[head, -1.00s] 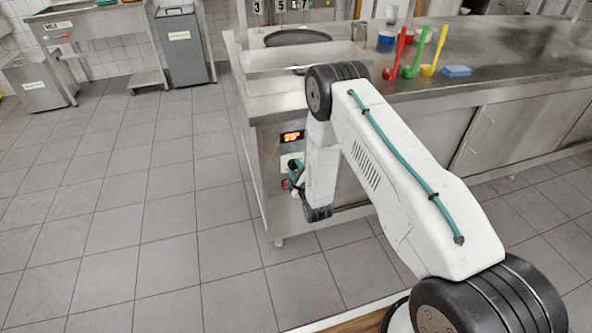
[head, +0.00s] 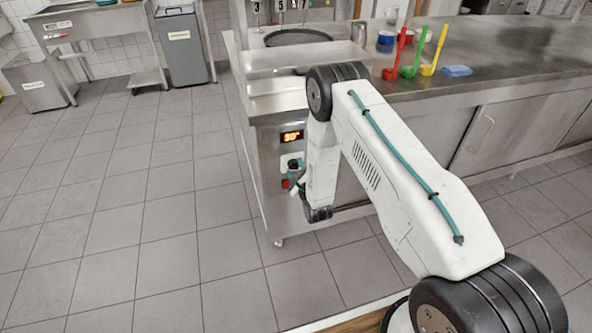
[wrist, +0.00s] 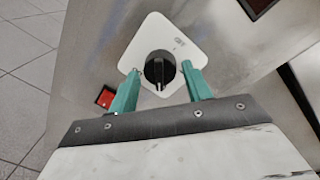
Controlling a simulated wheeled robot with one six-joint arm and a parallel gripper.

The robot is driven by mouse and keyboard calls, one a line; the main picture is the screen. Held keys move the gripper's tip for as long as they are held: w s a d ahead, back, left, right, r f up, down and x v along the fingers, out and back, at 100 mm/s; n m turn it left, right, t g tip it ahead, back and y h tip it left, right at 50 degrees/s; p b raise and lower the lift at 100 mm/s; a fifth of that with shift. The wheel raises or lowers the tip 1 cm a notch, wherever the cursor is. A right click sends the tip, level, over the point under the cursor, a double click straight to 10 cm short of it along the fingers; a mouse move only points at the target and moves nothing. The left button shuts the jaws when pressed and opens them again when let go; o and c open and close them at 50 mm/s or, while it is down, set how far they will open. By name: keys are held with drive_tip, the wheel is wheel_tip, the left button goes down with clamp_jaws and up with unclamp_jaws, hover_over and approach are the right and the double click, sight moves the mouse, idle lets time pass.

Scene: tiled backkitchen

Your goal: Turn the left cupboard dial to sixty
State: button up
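The black dial (wrist: 159,70) sits on a white plate (wrist: 152,33) on the cupboard's steel end panel. Its pale pointer mark is at the lower edge of the knob in the wrist view. My gripper (wrist: 160,80) has its two teal fingers on either side of the dial, with a small gap showing on each side.
A red switch (wrist: 105,97) is on the panel just left of the left finger. The steel counter (head: 480,65) above holds red, green and yellow ladles and a blue sponge (head: 457,71). Tiled floor is clear to the left.

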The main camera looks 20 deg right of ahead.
drive_tip(key=shift+o, duration=0.2)
drive_tip(key=shift+s, duration=0.1)
drive_tip(key=s, duration=0.7)
drive_tip(key=shift+s+d+r, duration=0.15)
drive_tip(key=shift+s+d, duration=0.05)
drive_tip(key=shift+s, duration=0.1)
